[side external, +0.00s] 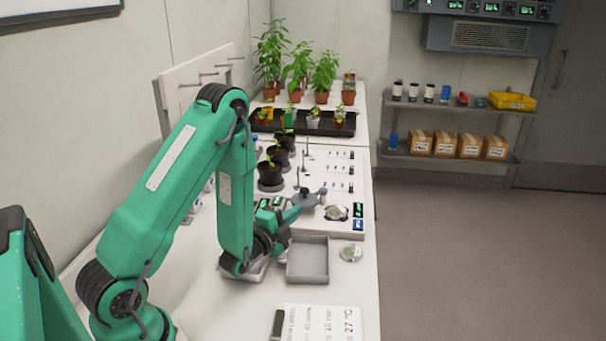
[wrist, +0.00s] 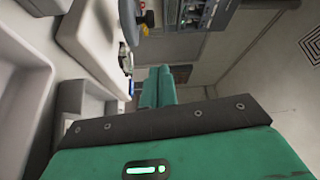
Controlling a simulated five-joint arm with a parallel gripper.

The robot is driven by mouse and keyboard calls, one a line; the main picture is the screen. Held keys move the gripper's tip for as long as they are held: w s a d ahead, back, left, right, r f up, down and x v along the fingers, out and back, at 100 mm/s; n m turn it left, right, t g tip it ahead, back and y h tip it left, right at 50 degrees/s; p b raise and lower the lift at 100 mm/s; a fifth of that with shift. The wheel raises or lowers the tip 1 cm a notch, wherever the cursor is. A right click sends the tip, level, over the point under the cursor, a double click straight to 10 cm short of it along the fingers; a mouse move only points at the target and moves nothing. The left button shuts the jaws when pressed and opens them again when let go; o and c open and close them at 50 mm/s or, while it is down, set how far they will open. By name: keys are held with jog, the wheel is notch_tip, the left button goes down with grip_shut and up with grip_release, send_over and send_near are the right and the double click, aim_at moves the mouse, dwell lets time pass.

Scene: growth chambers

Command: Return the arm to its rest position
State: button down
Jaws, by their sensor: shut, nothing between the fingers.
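My teal arm is bent in an upside-down V over the white bench (side external: 215,300) in the side external view. My gripper (side external: 294,213) is low over the bench, near the edge of the white instrument panel and behind the square grey tray (side external: 308,262). In the wrist view my gripper (wrist: 157,72) shows two teal fingers side by side, shut with nothing between them. My forearm and wrist partly hide a second shallow tray (side external: 256,272).
Black pots (side external: 271,176) with seedlings stand behind my gripper, beside thin upright pegs. A round metal dish (side external: 350,252) and a printed card (side external: 322,322) lie at the right. Farther back are a black seedling tray (side external: 345,130) and tall plants (side external: 298,65). The floor at right is clear.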

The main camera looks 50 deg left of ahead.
jog(key=shift+s, duration=0.2)
jog(key=shift+w, duration=0.1)
jog(key=d+r+n+g+h, duration=0.4)
jog(key=d+r+n+g, duration=0.25)
jog(key=r, duration=0.35)
jog(key=s+d+r+n+g, duration=0.2)
jog(key=s+r+n, duration=0.1)
jog(key=s, duration=0.7)
jog(key=s+d+r+n+g+h, duration=0.1)
jog(key=s+d+r+n+g, duration=0.2)
jog(key=s, duration=0.7)
jog(key=shift+s+d+r+g, duration=0.15)
jog(key=shift+d+r+g, duration=0.2)
jog(key=shift+r, duration=0.15)
